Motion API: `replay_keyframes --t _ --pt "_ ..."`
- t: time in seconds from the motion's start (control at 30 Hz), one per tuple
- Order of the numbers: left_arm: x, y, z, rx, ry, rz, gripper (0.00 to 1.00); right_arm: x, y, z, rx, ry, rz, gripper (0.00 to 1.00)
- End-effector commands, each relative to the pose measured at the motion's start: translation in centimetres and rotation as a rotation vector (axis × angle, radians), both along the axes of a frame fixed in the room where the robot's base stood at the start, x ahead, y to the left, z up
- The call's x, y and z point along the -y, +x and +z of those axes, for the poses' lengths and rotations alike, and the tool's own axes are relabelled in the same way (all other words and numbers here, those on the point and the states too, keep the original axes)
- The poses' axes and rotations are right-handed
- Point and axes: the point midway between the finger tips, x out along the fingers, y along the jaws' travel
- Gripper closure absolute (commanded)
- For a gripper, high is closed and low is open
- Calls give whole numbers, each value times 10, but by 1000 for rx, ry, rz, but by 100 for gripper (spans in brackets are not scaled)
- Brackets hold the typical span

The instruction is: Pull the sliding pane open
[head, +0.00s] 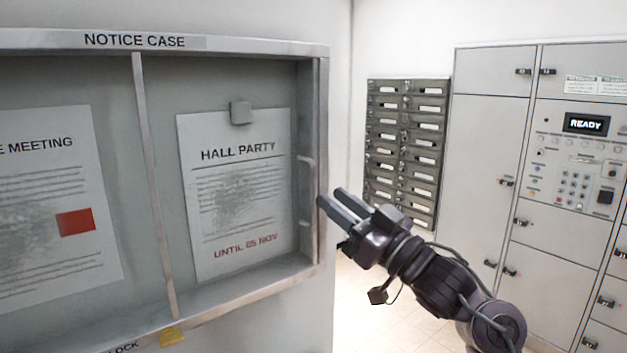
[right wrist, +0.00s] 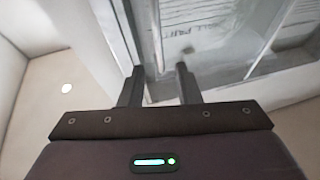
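The notice case (head: 170,41) fills the left of the head view; an upright divider (head: 152,180) splits its front. A pale, handle-like upright piece (head: 306,190) is at the inner right edge. The clear pane itself is hard to make out, and I cannot tell how far it is open. My right gripper (head: 331,200) is at the case's right frame, fingertips pointing left towards the edge. In the right wrist view its fingers (right wrist: 157,72) are apart, with the case edge just beyond them; I cannot tell whether they touch it. My left gripper is not in view.
Inside the case hang a hall party notice (head: 240,185) and a meeting notice (head: 55,200). A yellow tag (head: 172,337) is at the lower frame. Grey mailboxes (head: 405,150) and a locker bank with a keypad (head: 575,165) stand behind my right arm.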

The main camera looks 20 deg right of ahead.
Motion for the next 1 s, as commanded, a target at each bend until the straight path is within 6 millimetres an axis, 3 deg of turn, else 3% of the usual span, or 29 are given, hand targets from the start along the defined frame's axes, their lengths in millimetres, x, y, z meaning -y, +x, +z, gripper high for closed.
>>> replay_keyframes --t 0.1,0.33,0.73,0.97,1.0 --pt "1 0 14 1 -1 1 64 -10 16 13 -1 4 2 70" --pt "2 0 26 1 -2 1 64 -25 42 23 -3 3 -1 70" --pt "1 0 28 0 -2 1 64 -30 49 23 -2 -2 -2 70" --pt "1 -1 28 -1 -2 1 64 -30 49 23 -3 -1 -3 100" --pt "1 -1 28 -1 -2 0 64 -30 49 23 -3 -1 -3 100"
